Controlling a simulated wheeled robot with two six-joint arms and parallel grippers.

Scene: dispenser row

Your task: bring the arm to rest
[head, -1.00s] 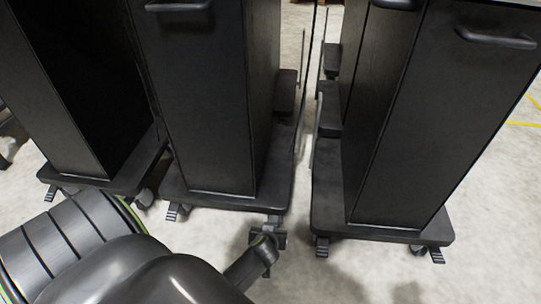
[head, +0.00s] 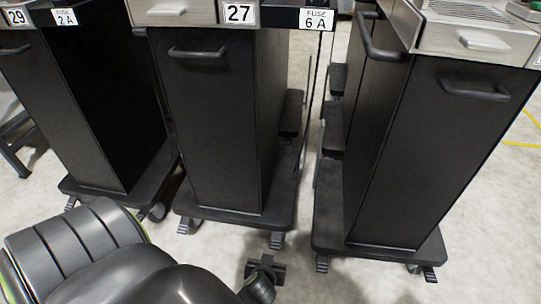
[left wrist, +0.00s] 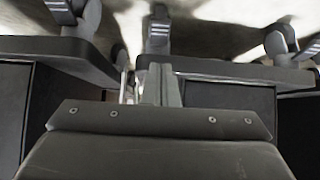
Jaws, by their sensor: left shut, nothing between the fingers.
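My left arm comes in from the lower left in the head view. My left gripper (head: 265,268) is small there, low over the pale floor, in front of the gap between the middle and right cabinets. In the left wrist view its fingers (left wrist: 160,84) are together with nothing between them. That view shows the carts' bases and casters upside down. My right gripper is in neither view.
Black wheeled cabinets stand in a row: left (head: 85,110), middle (head: 210,125), right (head: 410,150). Labels read 29, FUSE 2 A, 27 and FUSE 6 A (head: 315,19). A narrow gap parts the middle and right ones. Bare floor (head: 500,220) is free at right.

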